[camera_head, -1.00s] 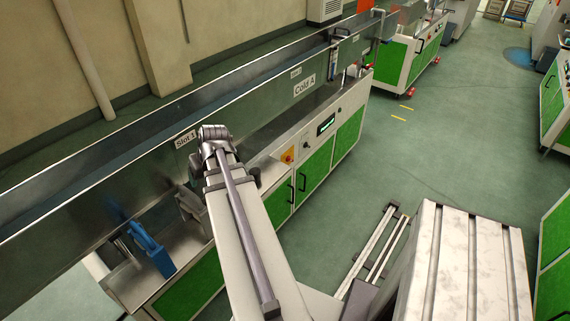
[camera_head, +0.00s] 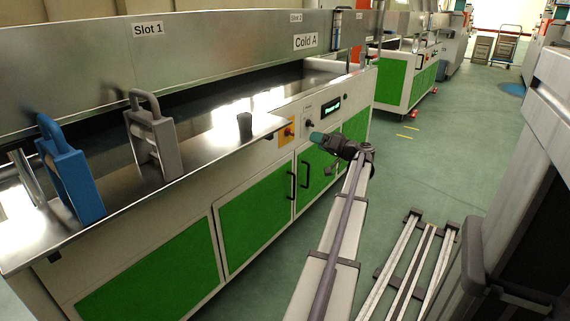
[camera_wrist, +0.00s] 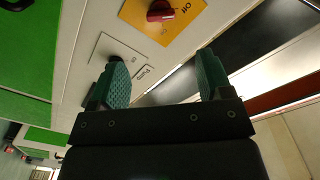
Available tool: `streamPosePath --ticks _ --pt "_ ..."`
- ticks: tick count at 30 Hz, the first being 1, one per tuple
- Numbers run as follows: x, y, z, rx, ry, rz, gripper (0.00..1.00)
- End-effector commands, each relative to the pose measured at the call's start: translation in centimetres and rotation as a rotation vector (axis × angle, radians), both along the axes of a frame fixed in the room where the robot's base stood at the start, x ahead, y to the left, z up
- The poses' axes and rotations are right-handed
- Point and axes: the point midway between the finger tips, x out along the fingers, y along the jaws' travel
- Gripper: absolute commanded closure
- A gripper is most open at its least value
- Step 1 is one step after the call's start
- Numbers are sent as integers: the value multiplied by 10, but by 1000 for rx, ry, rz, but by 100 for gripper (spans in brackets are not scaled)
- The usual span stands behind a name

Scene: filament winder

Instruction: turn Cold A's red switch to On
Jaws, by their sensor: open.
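Cold A's red switch (camera_wrist: 160,11) sits on a yellow plate (camera_wrist: 182,22) at the top edge of the wrist view, partly cut off. Its handle lies in line with the "Off" label beside it; "On" is printed below. In the head view the red switch (camera_head: 287,132) is on the white front panel of Cold A. My gripper (camera_wrist: 162,76) is open and empty, its two teal fingers apart. In the head view my gripper (camera_head: 318,138) is just right of the switch, in front of the panel, not touching the switch.
A black knob (camera_wrist: 116,58) on a white plate is close to my left finger in the wrist view. A lit display (camera_head: 331,107) is on the panel. Green doors with black handles (camera_head: 291,186) are below.

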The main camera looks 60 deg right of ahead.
Motion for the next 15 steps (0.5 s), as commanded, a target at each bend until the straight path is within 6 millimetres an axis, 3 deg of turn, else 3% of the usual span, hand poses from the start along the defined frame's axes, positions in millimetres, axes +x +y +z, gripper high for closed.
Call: streamPosePath --ticks 1,8,15 --pt "2 -10 -8 35 -14 6 28" --pt "10 -10 -1 59 -23 13 28" --pt "60 -17 -1 59 -21 14 28"
